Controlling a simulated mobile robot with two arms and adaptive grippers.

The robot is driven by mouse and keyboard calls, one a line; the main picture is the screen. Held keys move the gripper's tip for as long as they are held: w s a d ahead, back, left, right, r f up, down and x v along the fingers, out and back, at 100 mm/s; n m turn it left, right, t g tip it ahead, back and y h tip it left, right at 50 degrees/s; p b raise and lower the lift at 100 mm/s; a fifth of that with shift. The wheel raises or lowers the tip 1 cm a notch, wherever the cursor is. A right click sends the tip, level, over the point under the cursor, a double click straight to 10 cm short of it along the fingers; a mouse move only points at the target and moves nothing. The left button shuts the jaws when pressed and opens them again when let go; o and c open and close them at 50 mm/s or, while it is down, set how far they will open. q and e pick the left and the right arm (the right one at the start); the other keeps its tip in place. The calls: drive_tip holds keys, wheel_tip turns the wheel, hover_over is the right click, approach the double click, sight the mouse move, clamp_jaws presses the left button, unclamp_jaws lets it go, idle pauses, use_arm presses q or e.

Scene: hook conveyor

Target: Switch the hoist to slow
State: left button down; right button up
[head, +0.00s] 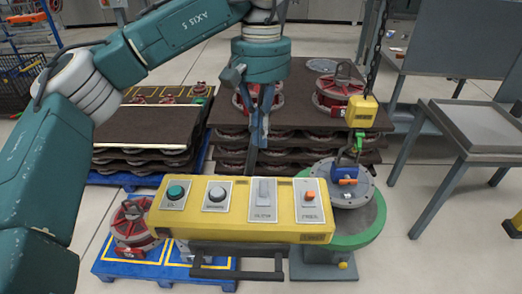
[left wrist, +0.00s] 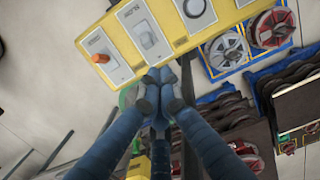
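A yellow control box (head: 240,232) spans the middle of the head view. My left gripper (head: 258,140) points down near the box's far edge, above the grey switch in the picture. In the left wrist view its fingertips (left wrist: 160,85) are together with nothing between them, beside the grey switch (left wrist: 147,39). Contact cannot be told. My right gripper is not in view.
A chain hoist with a yellow hook block (head: 362,112) hangs at right over a round green-rimmed stand (head: 368,222). Stacked dark slabs with red-and-grey wheels stand behind the box. A grey table (head: 475,125) is at the right.

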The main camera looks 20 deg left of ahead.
sight(264, 188)
use_arm(q)
drive_tip(key=f, duration=0.2)
drive_tip(key=f+p, duration=0.1)
drive_tip(key=f, duration=0.2)
drive_tip(key=f+p, duration=0.1)
drive_tip(key=f, duration=0.2)
drive_tip(key=shift+s+f, duration=0.1)
drive_tip(key=shift+s, duration=0.25)
drive_tip(key=shift+d+f, duration=0.1)
drive_tip(key=shift+f, duration=0.4)
